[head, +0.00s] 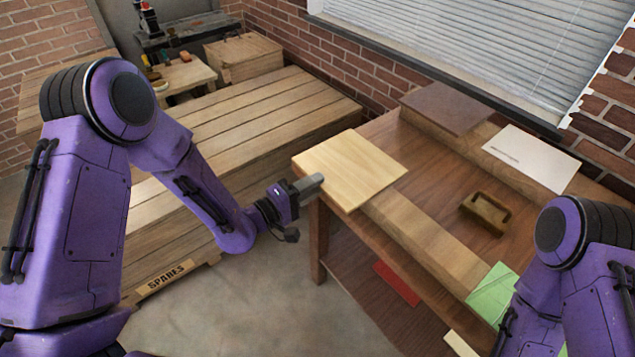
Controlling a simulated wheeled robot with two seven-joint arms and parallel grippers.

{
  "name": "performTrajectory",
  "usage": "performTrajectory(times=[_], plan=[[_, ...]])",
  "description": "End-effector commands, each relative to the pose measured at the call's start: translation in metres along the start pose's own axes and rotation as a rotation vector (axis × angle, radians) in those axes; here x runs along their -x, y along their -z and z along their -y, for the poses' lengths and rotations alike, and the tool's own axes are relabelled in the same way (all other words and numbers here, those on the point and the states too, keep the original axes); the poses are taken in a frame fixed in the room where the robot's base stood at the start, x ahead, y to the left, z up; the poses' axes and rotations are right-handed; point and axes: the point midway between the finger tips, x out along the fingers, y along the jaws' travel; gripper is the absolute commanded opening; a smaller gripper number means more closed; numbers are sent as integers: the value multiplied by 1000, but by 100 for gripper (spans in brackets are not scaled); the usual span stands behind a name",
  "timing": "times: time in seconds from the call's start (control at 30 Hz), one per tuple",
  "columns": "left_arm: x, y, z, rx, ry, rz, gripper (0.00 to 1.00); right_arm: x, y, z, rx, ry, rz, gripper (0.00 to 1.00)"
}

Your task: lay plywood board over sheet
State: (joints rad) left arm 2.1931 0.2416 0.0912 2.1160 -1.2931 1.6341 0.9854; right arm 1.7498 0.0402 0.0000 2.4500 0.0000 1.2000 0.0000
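The pale square plywood board (352,168) lies flat at the left end of the workbench, on the front wooden beam, with its left corner overhanging the bench. My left gripper (312,183) is at the board's near-left edge, its grey finger overlapping that edge in the picture. A second finger is hidden, so I cannot tell whether it grips the board. A white sheet (535,157) with a small dark line of print lies on the back beam. A green sheet (492,293) lies on the front beam, partly behind my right arm. My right gripper is out of view.
A dark brown board (447,106) lies on the back beam. A wooden block with a handle (485,212) stands between the beams. A red piece (397,283) lies on the lower shelf. A slatted crate marked SPARES (250,125) stands left. The bench top between the beams is mostly free.

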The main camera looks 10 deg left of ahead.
Motion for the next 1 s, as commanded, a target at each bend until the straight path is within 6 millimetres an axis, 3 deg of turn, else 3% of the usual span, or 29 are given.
performTrajectory(times=[0.37,0.53,0.57,0.73,0.9,1.0], plan=[[-9,0,0,-1,1,1,28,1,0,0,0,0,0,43],[-8,0,0,-1,1,1,2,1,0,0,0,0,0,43],[-8,0,0,-1,1,1,0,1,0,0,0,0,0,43],[-8,0,-4,-1,-1,1,0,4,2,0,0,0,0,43],[-8,0,-34,-1,-1,1,0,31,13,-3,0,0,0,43],[-8,0,-32,0,0,1,0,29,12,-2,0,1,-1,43]])
